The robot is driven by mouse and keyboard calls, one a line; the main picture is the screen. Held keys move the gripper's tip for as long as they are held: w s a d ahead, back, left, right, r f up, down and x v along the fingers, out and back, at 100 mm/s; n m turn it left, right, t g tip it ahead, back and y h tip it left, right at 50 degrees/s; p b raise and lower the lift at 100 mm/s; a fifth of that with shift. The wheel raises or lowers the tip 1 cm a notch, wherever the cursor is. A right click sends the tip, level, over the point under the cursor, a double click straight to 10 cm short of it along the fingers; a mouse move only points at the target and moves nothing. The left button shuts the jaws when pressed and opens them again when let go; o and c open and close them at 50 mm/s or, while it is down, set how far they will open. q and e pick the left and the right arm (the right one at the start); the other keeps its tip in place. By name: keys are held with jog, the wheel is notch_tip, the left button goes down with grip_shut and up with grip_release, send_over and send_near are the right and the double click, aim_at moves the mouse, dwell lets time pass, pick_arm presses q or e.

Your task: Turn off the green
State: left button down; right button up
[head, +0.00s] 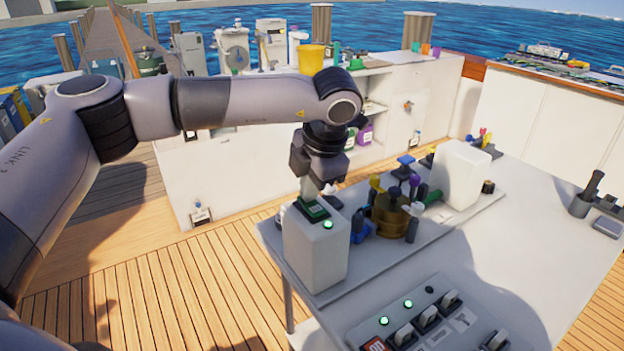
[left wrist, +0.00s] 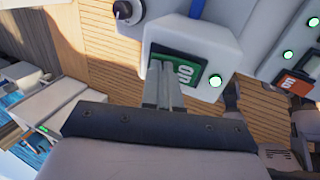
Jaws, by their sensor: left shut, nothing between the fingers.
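The green switch (head: 313,208) sits on top of a white box (head: 318,252) at the near left corner of the grey table. The left wrist view shows the switch (left wrist: 184,72) with white lettering in a dark frame, and a lit green lamp (left wrist: 215,81) beside it. The lamp (head: 327,225) also glows in the head view. My left gripper (head: 309,190) is shut and empty, pointing down over the switch. In the left wrist view its fingertips (left wrist: 161,68) overlap the left part of the switch; whether they touch it I cannot tell. My right gripper is not in view.
A panel with levers (head: 425,322), lit green lamps and a red switch (left wrist: 292,82) stands at the table's front. Brass and coloured valves (head: 392,210) stand right of the box, with another white box (head: 461,174) behind. The table's right part is mostly clear.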

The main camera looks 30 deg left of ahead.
pick_arm(q)
jog(key=shift+w+a+f+h, duration=0.1)
jog(key=shift+a+f+h, duration=0.05)
jog(key=shift+f+h, duration=0.15)
jog(key=shift+g, duration=0.3)
jog(key=shift+s+d+r, duration=0.1)
jog(key=shift+s+d, duration=0.35)
jog(key=shift+d, duration=0.3)
